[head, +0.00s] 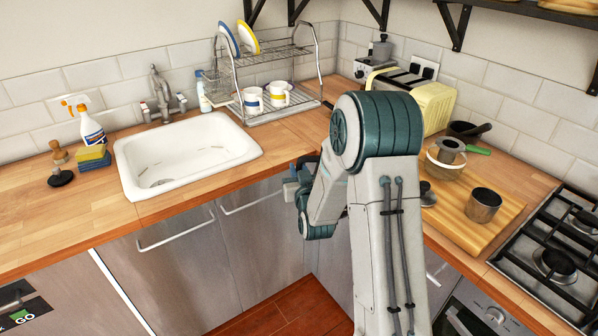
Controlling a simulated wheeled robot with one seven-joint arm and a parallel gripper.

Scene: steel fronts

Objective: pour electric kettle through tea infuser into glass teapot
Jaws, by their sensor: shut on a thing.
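My gripper (293,187) is over the counter's front edge near the inner corner, mostly hidden behind my own arm. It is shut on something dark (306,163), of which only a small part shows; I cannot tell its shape. A glass vessel (443,168), which looks like the glass teapot, stands on the wooden board at right. A grey metal piece (449,149), likely the tea infuser, sits at its top. My gripper is well to the left of both. No electric kettle can be clearly made out.
A metal cup (483,205) and a dark knobbed lid (427,192) are on the board (468,232). A gas hob (555,260) lies to the right, a yellow toaster (435,105) behind. The sink (187,152) and dish rack (270,117) are left. Counter between sink and arm is clear.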

